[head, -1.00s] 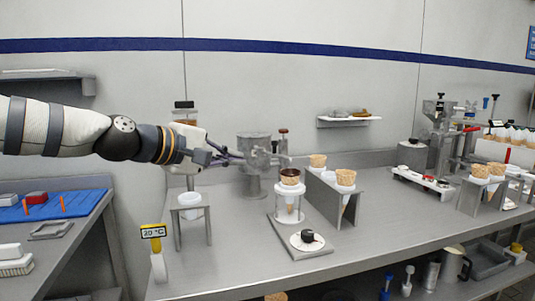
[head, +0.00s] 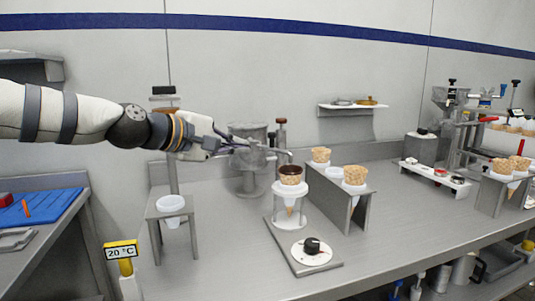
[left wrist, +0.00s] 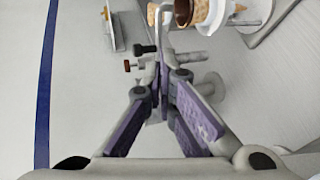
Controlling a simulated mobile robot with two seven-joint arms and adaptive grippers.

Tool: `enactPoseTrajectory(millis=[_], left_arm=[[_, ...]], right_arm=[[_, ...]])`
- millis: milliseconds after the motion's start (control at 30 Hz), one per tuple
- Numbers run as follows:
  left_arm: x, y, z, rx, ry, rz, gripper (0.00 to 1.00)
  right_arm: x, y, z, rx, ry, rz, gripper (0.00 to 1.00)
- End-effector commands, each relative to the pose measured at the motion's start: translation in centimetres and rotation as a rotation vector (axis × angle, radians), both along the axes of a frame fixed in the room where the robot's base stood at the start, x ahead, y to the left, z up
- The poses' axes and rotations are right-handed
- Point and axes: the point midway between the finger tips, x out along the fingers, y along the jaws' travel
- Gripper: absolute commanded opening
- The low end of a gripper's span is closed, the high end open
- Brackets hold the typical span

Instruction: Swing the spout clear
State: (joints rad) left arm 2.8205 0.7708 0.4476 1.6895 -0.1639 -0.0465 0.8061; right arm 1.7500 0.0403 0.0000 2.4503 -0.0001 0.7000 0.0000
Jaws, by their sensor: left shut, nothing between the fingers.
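The spout (head: 275,151) is a thin pale metal tube leaving the grey cylindrical vessel (head: 248,180) to the right. Its bent tip is close above a chocolate-topped cone (head: 291,175) in a white ring stand. The left wrist view shows the spout (left wrist: 164,28) bending beside that cone (left wrist: 198,12). My left gripper (head: 238,147) is shut and empty, in front of the vessel's upper part. In the left wrist view its purple-padded fingers (left wrist: 162,88) are together near the spout's base; whether they touch it is unclear. My right gripper is out of view.
A dial (head: 311,247) sits on the stand's base plate. A holder (head: 355,192) with wafer cones stands just right, a small stand with a white cup (head: 171,204) at left. A brown-topped handle (head: 281,130) rises behind the spout. The front counter is mostly clear.

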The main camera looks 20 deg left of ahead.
Motion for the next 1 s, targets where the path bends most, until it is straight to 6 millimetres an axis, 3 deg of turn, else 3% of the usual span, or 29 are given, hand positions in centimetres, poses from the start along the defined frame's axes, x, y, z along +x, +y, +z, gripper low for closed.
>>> enactPoseTrajectory(millis=[33, 433, 1000], left_arm=[[1.2, -0.5, -1.8, 0.001, 0.018, -0.001, 0.00], [7.6, -3.7, -3.5, 0.002, 0.008, 0.000, 0.00], [8.6, -4.3, -3.4, 0.001, 0.003, 0.002, 0.00]], right_arm=[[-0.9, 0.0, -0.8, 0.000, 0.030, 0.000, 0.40], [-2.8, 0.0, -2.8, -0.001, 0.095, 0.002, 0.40], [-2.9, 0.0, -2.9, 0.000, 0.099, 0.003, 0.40]])
